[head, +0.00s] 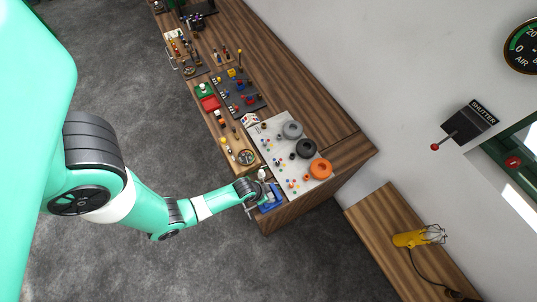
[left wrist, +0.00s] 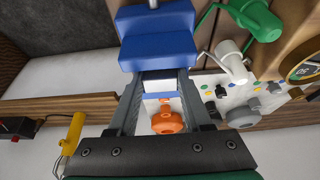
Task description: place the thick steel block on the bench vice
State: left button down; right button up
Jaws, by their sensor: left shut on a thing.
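The blue bench vice (head: 271,203) stands at the near end of the wooden bench in the head view. In the left wrist view its blue body (left wrist: 158,50) fills the top middle, with a metal bar above. My left gripper (head: 257,203) is at the vice. In the left wrist view its two grey fingers (left wrist: 160,84) reach up to the blue body. They are shut on a pale grey piece, seemingly the thick steel block (left wrist: 158,85), mostly hidden. I cannot tell whether the block touches the vice. My right gripper is not in view.
A round gauge (head: 246,157) and trays lie further along the bench. A yellow lamp (head: 409,239) is on a separate wooden surface at right.

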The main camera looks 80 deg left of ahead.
pick_arm(q)
jog(key=shift+w+r, duration=0.1)
jog(key=shift+r, duration=0.05)
jog(key=shift+f, duration=0.2)
jog(key=shift+c, duration=1.7)
grip_release()
jog(key=shift+r, duration=0.1)
jog(key=shift+r, duration=0.3)
jog(key=p+v, duration=0.3)
jog(key=v, duration=0.3)
jog(key=shift+r, duration=0.15)
jog(key=shift+s+d+r+p, duration=0.1)
jog(key=shift+s+r+p, duration=0.25)
jog(key=shift+r+p, duration=0.1)
jog(key=shift+f, duration=0.1)
